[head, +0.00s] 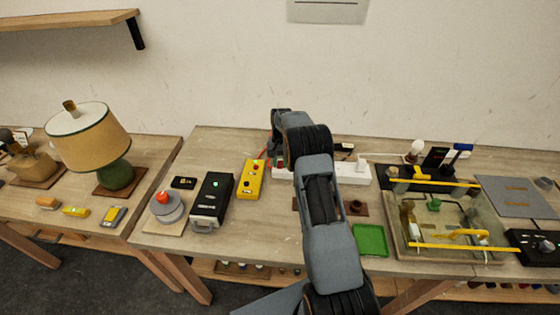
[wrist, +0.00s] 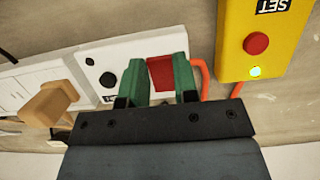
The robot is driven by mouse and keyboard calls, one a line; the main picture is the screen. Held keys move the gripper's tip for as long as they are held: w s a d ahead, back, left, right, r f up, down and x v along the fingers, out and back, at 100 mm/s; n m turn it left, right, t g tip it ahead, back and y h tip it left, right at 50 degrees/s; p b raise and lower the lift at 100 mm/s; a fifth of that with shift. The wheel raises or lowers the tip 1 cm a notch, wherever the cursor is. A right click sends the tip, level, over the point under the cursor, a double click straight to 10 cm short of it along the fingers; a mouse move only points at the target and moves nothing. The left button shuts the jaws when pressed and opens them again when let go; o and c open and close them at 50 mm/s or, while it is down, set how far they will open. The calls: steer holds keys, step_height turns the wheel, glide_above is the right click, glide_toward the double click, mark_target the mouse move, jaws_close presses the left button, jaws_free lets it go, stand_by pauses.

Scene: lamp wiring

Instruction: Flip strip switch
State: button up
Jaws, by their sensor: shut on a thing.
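The white power strip (head: 357,173) lies along the back of the middle table, partly hidden behind my arm. In the wrist view the strip (wrist: 45,75) runs off to the left. Its red rocker switch (wrist: 162,73) sits at the end near the yellow box. My gripper (wrist: 160,82) has its two green fingers on either side of the red switch, closed on it. The switch's on or off position cannot be told.
A yellow box with buttons (head: 251,179) stands close beside the strip's switch end, with a black box (head: 212,200) left of it. A red cable (wrist: 206,80) runs between strip and yellow box. A tan plug-like block (wrist: 52,103) stands on the strip. A green tray (head: 370,240) lies in front.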

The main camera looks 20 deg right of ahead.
mark_target(281, 161)
steer(key=o, duration=0.9)
steer(key=shift+r, duration=0.15)
steer(key=v, duration=1.3)
steer(key=shift+w+d+r+b, duration=0.1)
steer(key=shift+r+b, duration=0.15)
steer(key=shift+b, duration=0.15)
